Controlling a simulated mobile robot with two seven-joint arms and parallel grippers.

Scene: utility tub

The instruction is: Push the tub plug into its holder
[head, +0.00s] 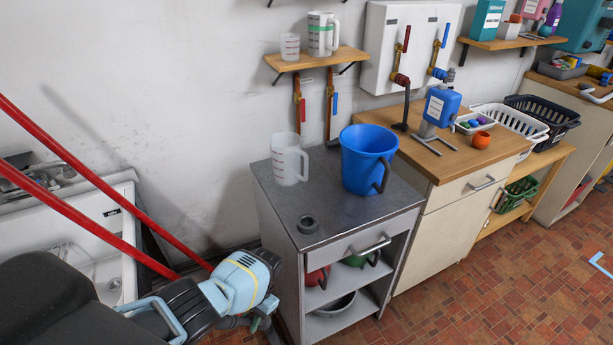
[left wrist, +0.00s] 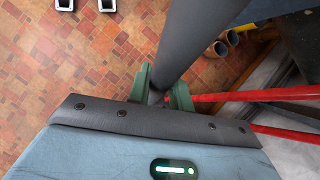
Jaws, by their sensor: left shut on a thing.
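My left gripper (head: 262,322) is low beside the left side of the grey cabinet. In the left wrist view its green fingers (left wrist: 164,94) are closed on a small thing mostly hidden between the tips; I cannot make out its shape. A thick grey tube (left wrist: 195,40) runs up from the fingertips; I cannot tell whether it touches them. A dark grey ring-shaped piece (head: 307,224) with an open centre lies on the cabinet top, apart from the gripper. I cannot clearly identify the plug or its holder. My right gripper is out of view.
The grey cabinet (head: 278,205) carries a clear jug (head: 287,160) and a blue pitcher (head: 364,158). A white tub (head: 118,222) stands at left. Red bars (left wrist: 280,95) pass right of the fingers.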

